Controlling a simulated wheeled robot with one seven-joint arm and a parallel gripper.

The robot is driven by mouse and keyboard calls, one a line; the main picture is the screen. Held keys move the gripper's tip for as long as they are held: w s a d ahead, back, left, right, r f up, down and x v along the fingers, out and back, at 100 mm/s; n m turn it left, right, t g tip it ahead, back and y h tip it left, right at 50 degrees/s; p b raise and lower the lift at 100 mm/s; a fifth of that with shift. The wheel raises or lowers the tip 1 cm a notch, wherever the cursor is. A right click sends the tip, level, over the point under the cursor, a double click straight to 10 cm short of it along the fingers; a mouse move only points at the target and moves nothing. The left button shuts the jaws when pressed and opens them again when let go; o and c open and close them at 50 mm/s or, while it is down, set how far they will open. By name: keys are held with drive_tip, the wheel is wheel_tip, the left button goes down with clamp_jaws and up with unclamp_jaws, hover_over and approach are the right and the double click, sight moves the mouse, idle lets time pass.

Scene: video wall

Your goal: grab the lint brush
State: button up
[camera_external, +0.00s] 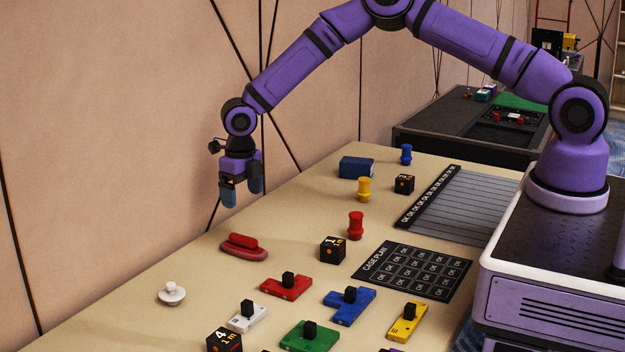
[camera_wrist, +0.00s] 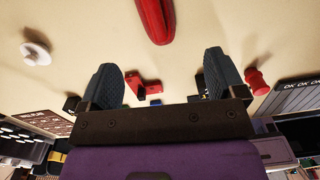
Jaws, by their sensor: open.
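The lint brush (camera_external: 243,246) appears to be the red piece with a raised red handle on a flat base, lying on the table's left part. In the wrist view a long red body, which looks like the same brush (camera_wrist: 154,18), shows at the top edge, partly cut off. My gripper (camera_external: 242,190) is open and empty, in the air above the table's far left edge. It is higher than the brush and apart from it. In the wrist view the two dark ribbed fingertips (camera_wrist: 160,78) stand wide apart, with the brush beyond them.
A white knob (camera_external: 171,293) lies near the brush on the table's left. A red spool (camera_external: 356,226), a black cube (camera_external: 333,249) and a red block (camera_external: 286,287) stand to its right. Several other coloured blocks fill the front. Bare tabletop surrounds the brush.

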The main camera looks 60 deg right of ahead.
sight(243, 236)
drive_tip(key=f, duration=0.3)
drive_tip(key=shift+w+a+n, duration=0.1)
drive_tip(key=shift+a+n, duration=0.2)
drive_tip(key=shift+n, duration=0.1)
wheel_tip(243, 236, down, 10)
drive_tip(key=shift+f, duration=0.2)
drive_tip(key=c, duration=1)
